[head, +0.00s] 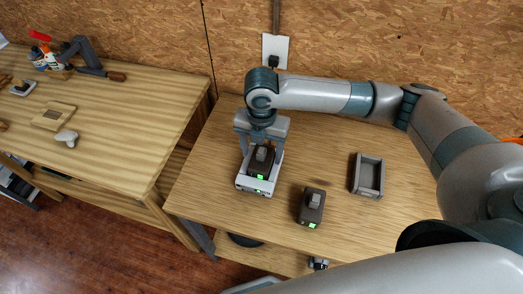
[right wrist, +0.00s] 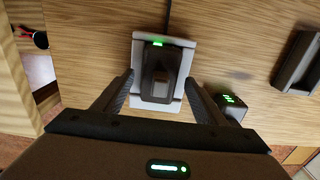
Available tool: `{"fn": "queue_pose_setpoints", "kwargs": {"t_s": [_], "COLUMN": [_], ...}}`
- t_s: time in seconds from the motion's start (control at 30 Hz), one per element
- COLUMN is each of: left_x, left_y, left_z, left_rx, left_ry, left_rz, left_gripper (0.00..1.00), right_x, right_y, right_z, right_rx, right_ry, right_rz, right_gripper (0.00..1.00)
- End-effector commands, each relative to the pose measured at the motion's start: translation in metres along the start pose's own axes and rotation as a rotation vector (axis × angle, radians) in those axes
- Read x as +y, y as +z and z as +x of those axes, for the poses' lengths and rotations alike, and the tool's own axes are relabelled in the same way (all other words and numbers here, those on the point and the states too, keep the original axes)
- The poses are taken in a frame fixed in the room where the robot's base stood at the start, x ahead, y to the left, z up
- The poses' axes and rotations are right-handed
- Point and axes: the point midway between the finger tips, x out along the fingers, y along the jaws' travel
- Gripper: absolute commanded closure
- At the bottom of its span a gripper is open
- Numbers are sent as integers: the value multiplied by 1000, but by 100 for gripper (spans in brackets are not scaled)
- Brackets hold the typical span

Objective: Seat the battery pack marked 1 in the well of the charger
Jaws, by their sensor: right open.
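A light grey charger (head: 243,184) stands on the right-hand table. It also shows in the right wrist view (right wrist: 142,48). A dark battery pack (head: 262,160) sits in the charger's well, with a green light lit at its near end; the pack also shows in the right wrist view (right wrist: 160,85). I cannot read its number or tell whether it is fully down. My right gripper (head: 259,148) is open over the charger, with one finger on each side of the pack. A second dark pack (head: 312,202) lies on the table to the right, its mark unreadable. My left gripper is not in view.
A grey open tray (head: 356,178) stands farther right. A wall outlet (head: 275,51) is behind the charger. The left workbench (head: 110,130) holds a clamp tool and small items, with a gap between the tables. Table space around the second pack is clear.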

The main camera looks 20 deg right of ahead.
Motion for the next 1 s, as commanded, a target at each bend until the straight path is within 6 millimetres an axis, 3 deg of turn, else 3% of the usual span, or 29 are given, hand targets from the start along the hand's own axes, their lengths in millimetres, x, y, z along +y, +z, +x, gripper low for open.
{"fn": "queue_pose_setpoints", "kwargs": {"t_s": [0.27,0.7,1.0], "left_x": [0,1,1], "left_y": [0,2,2], "left_z": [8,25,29], "left_rx": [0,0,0], "left_ry": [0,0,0], "left_rz": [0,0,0], "left_gripper": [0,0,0], "right_x": [1,1,0], "right_y": [1,1,0], "right_z": [-23,-98,-121], "right_rx": [-3,-3,0], "right_ry": [3,3,1], "right_rz": [-2,0,1], "right_gripper": [35,35,35]}}
